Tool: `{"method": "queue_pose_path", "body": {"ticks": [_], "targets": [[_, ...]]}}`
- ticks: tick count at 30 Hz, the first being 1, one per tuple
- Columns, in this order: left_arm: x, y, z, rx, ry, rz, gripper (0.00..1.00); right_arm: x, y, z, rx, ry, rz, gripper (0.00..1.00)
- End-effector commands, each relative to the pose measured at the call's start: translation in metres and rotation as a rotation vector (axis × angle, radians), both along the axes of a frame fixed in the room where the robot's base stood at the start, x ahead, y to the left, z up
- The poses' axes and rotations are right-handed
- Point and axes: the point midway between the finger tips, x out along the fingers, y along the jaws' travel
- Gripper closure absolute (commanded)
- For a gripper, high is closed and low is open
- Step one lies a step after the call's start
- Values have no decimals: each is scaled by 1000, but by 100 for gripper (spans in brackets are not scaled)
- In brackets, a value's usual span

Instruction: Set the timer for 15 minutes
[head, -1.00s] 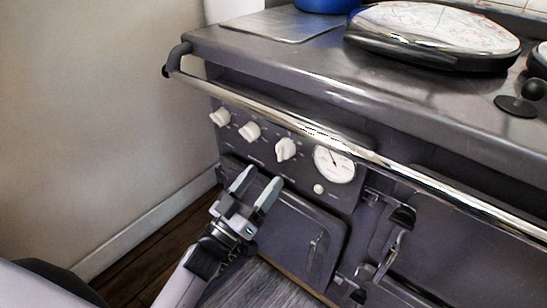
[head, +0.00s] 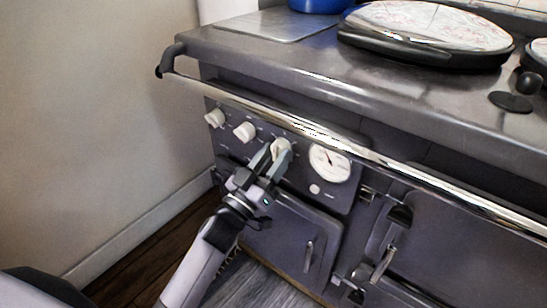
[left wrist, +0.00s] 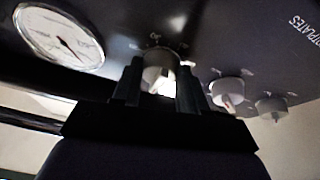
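A dark range cooker front carries a row of white knobs. The rightmost of the three, the timer knob (head: 281,149), has small marks around it that are too blurred to read fully; it also shows in the left wrist view (left wrist: 158,70). My left gripper (head: 271,156) is at this knob, with one finger on either side of it. In the left wrist view the fingers (left wrist: 160,88) stand apart around the knob's lower part, and I see no clear grip on it. The fingers hide part of the knob. My right gripper is not in view.
Two other white knobs (head: 244,131) (head: 214,118) sit to the left, and a round gauge (head: 329,163) to the right. A chrome rail (head: 300,125) runs above the panel. An oven door (head: 290,240) lies below. A wall stands at the left.

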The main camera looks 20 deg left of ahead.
Motion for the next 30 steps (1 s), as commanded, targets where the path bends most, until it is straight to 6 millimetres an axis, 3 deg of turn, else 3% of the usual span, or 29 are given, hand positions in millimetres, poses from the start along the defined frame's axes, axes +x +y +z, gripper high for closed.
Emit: {"method": "queue_pose_path", "body": {"ticks": [2, 14, 30], "targets": [[0, 0, 0, -1, 0, -1, 88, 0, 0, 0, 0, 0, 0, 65], [0, 1, 1, 61, -22, -2, 88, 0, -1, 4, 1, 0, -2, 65], [1, 5, 3, 482, -175, -3, 88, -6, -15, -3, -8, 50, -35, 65]]}}
